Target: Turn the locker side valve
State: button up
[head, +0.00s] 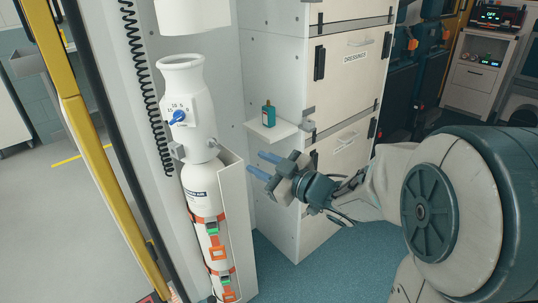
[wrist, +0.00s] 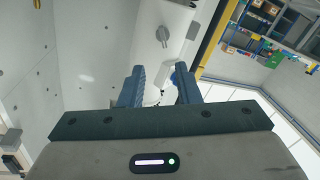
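A blue valve knob (head: 178,117) sits on the front of a white, numbered valve housing (head: 187,92) above an air cylinder, left of centre in the head view. My gripper (head: 264,165) is to the right of the housing and lower than the knob, apart from it. Its two blue fingers are spread with nothing between them. In the wrist view my gripper (wrist: 158,82) is also open. A grey lever (wrist: 163,36) shows on a white surface beyond the fingers. A bit of blue shows beside the right finger, too small to identify. Which valve is the locker side one is unclear.
The cylinder (head: 203,190) stands in a white bracket. A yellow rail (head: 85,130) runs at left. Blue floor (head: 330,262) is open below.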

aim_at(219, 146)
jog(key=shift+r+p, duration=0.1)
jog(key=shift+p, duration=0.25)
jog(key=shift+n, duration=0.8)
jog(key=p+x, duration=0.1)
jog(key=x, duration=0.3)
jog(key=p+x, duration=0.1)
jog(key=x, duration=0.4)
jog(key=p+x, duration=0.2)
jog(key=x, duration=0.3)
jog(key=shift+a+f, duration=0.15)
jog(key=shift+f, duration=0.2)
jog(key=shift+r, duration=0.1)
jog(key=c, duration=0.6)
